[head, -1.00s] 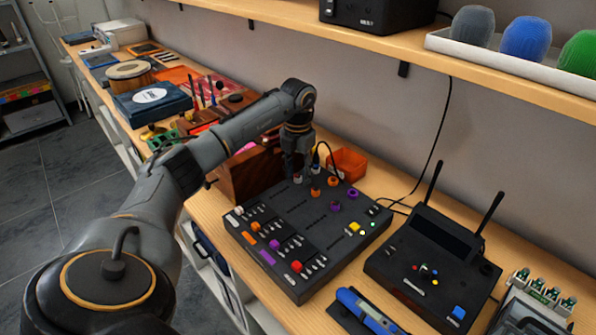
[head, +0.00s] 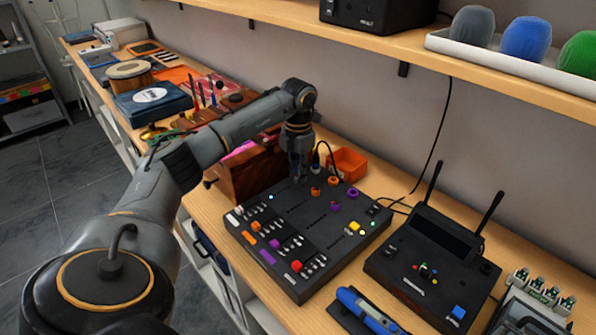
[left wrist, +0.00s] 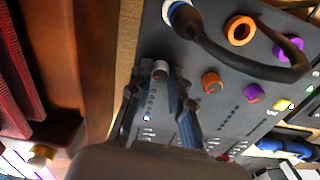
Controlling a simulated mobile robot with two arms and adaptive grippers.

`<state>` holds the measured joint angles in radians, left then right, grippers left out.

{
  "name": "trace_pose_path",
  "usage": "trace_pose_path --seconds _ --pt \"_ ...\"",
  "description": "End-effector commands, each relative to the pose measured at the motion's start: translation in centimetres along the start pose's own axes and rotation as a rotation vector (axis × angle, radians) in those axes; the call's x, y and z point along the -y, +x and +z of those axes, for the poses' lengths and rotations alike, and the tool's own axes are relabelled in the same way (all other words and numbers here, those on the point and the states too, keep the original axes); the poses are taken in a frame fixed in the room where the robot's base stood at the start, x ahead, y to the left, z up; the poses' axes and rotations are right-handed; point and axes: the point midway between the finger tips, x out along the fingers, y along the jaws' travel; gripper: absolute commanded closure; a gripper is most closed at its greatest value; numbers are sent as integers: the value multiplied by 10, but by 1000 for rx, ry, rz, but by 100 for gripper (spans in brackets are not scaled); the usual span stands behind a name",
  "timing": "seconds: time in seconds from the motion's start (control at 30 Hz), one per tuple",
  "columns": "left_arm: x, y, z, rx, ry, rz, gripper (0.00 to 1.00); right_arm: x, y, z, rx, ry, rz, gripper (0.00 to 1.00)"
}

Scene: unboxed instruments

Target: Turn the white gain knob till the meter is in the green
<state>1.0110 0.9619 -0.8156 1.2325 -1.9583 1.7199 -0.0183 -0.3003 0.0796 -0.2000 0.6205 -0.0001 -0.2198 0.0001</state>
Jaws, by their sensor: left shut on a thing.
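The mixer-like panel (head: 305,238) lies on the bench, black with coloured knobs and faders. My left gripper (head: 298,178) points down over its back left corner. In the left wrist view the fingers (left wrist: 162,84) stand on both sides of the white knob (left wrist: 160,68) and are shut on it. The head view hides this knob behind the gripper. A row of small dots, seemingly the meter (left wrist: 150,102), runs from the knob; its far end glows whitish. A pale blue light (head: 271,197) shows on the panel in the head view. No green is seen in that row.
Orange knobs (left wrist: 240,30) and a black cable (left wrist: 228,62) sit close to the gripper. An orange bin (head: 348,163) stands behind the panel, a wooden case (head: 245,175) to its left. A black device with two antennas (head: 432,262) stands right.

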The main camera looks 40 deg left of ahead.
Motion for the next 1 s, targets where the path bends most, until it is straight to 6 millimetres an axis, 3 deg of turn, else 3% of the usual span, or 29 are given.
trace_pose_path --seconds 0.5,1.0 --pt "0 -1 0 2 400 1 100 0 -1 0 0 0 0 100" --pt "0 -1 1 3 540 1 100 0 -1 0 1 0 0 100"
